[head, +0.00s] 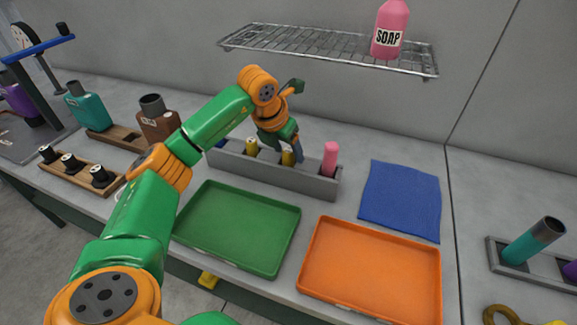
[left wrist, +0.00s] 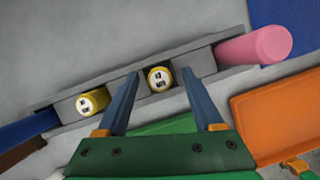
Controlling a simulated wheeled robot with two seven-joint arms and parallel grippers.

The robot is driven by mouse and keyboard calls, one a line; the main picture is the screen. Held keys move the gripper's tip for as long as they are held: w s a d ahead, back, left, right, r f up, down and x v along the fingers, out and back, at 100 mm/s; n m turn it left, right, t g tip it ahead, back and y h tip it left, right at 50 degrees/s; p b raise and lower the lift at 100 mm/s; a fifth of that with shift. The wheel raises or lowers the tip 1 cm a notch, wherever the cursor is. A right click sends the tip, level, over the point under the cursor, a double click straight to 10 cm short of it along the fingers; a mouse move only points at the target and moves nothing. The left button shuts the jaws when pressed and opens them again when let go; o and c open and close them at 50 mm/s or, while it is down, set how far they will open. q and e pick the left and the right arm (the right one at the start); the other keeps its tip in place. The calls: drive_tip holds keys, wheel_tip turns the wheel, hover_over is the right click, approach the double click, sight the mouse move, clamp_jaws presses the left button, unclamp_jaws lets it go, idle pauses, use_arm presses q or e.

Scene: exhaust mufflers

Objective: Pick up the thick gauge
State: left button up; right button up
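A grey rack (head: 285,178) holds upright gauges in a row. Two yellow gauges with pale labelled tops stand in it: a left one (head: 252,147) and a right one (head: 287,158). The left wrist view shows the left yellow gauge (left wrist: 93,102) and the right yellow gauge (left wrist: 160,78) from above; I cannot clearly read their labels or tell which is thick. My left gripper (left wrist: 161,74) is open, its two blue fingers on either side of the right yellow gauge, with gaps showing. The left gripper (head: 292,146) hides part of the rack in the head view.
A pink cylinder (head: 330,158) stands at the rack's right end, a blue one (left wrist: 28,129) at its left. A green tray (head: 238,262) and orange tray (head: 371,304) lie in front. A blue mat (head: 400,200) lies right. A wire shelf (head: 330,48) hangs above.

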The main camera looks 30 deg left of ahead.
use_arm(q)
clamp_jaws()
drive_tip(key=shift+r, duration=0.1)
